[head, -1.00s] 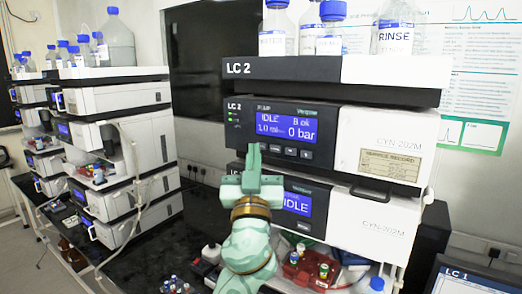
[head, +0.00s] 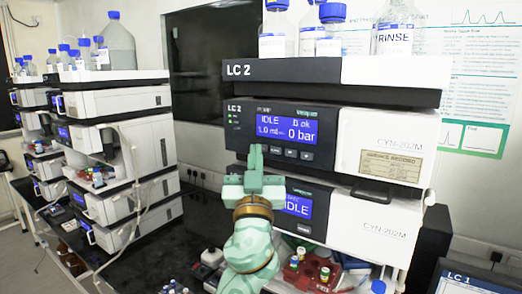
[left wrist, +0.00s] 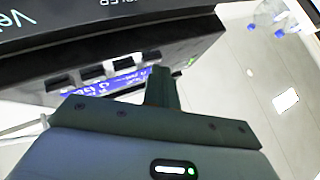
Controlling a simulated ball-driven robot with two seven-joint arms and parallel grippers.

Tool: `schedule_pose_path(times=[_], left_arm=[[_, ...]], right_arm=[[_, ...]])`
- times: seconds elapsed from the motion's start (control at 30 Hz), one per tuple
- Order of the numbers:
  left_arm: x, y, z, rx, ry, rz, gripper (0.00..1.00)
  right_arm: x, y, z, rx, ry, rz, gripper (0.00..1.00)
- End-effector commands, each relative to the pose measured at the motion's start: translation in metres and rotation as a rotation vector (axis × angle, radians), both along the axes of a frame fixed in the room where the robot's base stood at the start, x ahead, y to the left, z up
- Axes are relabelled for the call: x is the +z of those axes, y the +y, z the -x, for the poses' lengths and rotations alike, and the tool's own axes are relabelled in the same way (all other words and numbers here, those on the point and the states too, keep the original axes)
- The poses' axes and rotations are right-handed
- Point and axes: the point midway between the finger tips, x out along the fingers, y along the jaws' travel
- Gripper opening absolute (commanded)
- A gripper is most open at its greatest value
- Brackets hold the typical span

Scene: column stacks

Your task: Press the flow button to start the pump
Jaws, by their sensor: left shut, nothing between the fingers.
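The LC 2 pump module (head: 240,139) has a dark front with a blue display (head: 286,128) reading IDLE and 0 bar. A row of small dark buttons (head: 290,153) runs below the display; I cannot read which is the flow button. My left gripper (head: 256,153) is shut and empty, its fingers pointing up at the left end of this row. In the left wrist view the shut fingers (left wrist: 161,83) reach up to the row (left wrist: 93,72), near its right end there. The fingertips hide part of the panel, and I cannot tell whether they touch it. My right gripper is out of view.
Bottles with blue caps (head: 331,32) stand on top of the stack. A lower module (head: 298,205) also shows IDLE. A red tray with vials (head: 305,270) sits below. Other stacks (head: 120,100) stand to the left, with dark bench between.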

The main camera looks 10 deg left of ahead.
Motion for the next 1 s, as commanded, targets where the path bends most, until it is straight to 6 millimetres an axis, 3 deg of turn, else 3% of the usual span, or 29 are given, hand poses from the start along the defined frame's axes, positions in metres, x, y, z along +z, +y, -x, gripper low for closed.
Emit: schedule_pose_path(times=[0.63,1.0], left_arm=[[0.0,-0.001,-0.002,-0.001,-0.001,0.001,0.0],[0.0,0.004,0.012,-0.001,0.0,0.001,0.0]], right_arm=[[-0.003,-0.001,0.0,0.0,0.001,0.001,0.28],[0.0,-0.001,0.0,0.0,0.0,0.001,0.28]])
